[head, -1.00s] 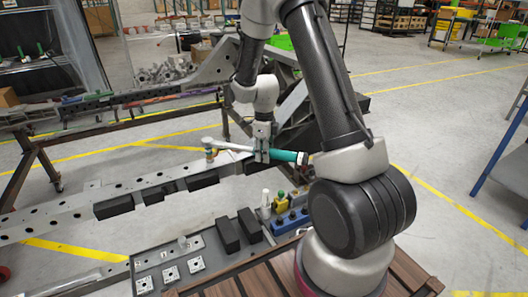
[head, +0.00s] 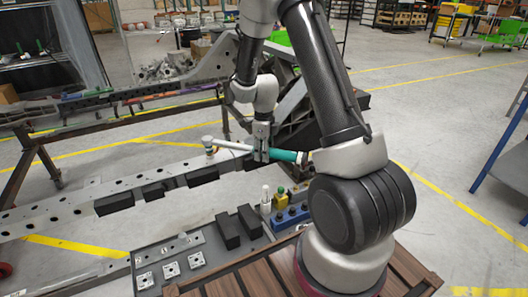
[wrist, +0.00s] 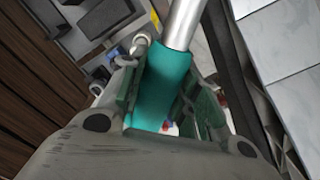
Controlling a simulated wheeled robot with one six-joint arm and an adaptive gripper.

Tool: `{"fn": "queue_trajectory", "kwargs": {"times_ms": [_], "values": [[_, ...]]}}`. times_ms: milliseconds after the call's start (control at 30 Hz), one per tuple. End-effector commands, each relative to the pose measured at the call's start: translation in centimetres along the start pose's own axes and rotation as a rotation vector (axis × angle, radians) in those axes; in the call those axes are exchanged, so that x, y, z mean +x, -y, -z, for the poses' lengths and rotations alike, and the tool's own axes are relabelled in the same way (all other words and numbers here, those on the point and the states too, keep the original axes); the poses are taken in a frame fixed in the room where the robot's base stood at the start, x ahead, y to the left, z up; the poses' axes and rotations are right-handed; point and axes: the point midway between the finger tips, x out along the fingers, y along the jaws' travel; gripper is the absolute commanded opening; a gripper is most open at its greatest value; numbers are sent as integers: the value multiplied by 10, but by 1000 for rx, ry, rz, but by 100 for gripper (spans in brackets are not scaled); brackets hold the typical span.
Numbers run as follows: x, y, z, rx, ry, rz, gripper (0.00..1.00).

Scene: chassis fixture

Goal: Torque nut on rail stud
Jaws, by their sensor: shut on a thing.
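My gripper (head: 262,154) is shut on the teal handle (head: 285,156) of a torque wrench with a silver shaft (head: 236,146). The wrist view shows the teal grip (wrist: 163,85) between my fingers, with the shaft running up out of the picture. The wrench lies nearly level, its head (head: 208,141) to the left over the grey rail (head: 163,178). The wrench head covers the stud and nut there, and I cannot tell whether the socket is fully seated.
A grey tray (head: 152,256) with square plates and black blocks (head: 228,231) stands in front. A blue holder (head: 291,219) with a yellow-topped piece is beside it. Several black blocks (head: 114,203) sit along the rail. Dark frame beams stand behind my arm.

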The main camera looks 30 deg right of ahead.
Motion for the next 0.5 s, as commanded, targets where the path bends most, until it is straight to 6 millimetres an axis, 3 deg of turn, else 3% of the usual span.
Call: {"fn": "queue_trajectory", "kwargs": {"times_ms": [500], "values": [[0, -13, 0, 58, 0, 0, 0]]}}
